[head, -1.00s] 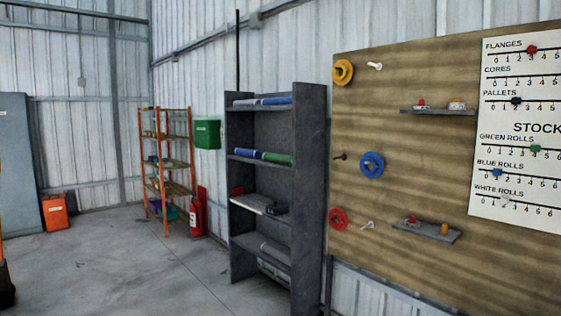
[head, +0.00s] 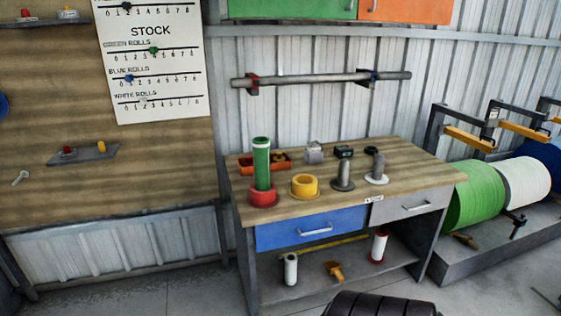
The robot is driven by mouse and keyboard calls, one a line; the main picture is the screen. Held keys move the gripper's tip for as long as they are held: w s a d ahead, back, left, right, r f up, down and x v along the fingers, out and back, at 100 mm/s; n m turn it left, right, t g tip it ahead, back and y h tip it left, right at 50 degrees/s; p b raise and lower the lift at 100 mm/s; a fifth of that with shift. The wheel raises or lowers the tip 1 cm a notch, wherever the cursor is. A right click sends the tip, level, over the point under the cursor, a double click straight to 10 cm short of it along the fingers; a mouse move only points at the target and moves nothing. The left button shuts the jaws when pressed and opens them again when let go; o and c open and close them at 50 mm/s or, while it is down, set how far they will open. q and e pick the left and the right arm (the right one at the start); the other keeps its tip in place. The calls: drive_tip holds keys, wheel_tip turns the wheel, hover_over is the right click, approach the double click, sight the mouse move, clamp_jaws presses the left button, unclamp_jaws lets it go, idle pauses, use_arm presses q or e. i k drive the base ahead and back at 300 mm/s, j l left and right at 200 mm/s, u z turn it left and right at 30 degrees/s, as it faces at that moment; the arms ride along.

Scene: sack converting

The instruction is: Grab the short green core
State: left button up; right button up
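A green core (head: 261,164) stands upright on a red flanged base (head: 263,194) at the left end of the workbench top (head: 415,172). Neither of my grippers is in view.
A yellow ring (head: 304,186), grey spindles (head: 343,172) and a red tray (head: 280,161) share the bench top. A blue drawer (head: 310,229) is below. A dark seat (head: 380,304) stands in front. Large rolls (head: 475,196) are at right.

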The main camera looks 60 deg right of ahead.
sight(261, 145)
drive_tip(key=k+l+z, duration=0.2)
drive_tip(key=l+z, duration=0.2)
drive_tip(key=k+l+z, duration=0.1)
drive_tip(key=l+z, duration=0.3)
drive_tip(key=k+l+z, duration=0.1)
drive_tip(key=l, duration=0.55)
drive_tip(key=k+l, duration=0.15)
drive_tip(key=l, duration=0.5)
drive_tip(key=k+l+z, duration=0.15)
drive_tip(key=l, duration=0.5)
drive_tip(key=i, duration=0.05)
